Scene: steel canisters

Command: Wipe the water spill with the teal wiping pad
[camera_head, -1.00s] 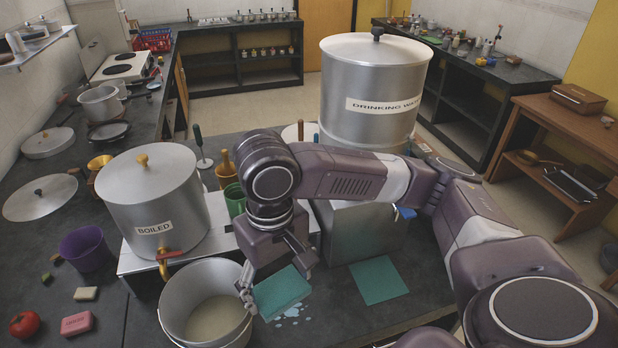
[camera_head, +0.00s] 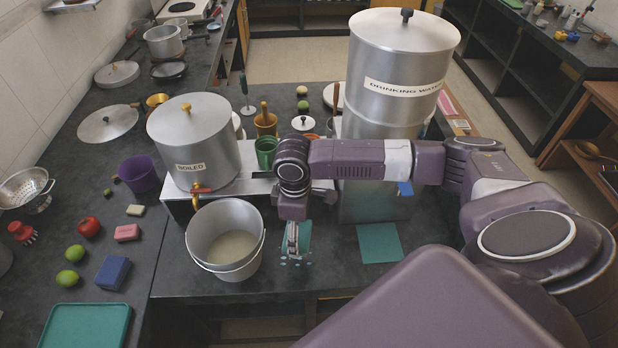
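The teal wiping pad (camera_head: 305,238) is at the counter right of the steel pot, partly hidden behind my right gripper. My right gripper (camera_head: 292,243) comes down from above and is closed on the pad, its fingers seen nearly edge-on. The water spill (camera_head: 296,262) shows as pale blotches around the pad's near edge; the pad and gripper cover part of it. Whether the pad presses on the counter is hard to tell. My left gripper is not in view.
A steel pot (camera_head: 225,262) stands close left of the gripper, under the brass tap of the BOILED canister (camera_head: 193,150). A flat teal square (camera_head: 380,243) lies to the right, before the tall DRINKING WATER canister (camera_head: 398,85). The counter's front edge is near.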

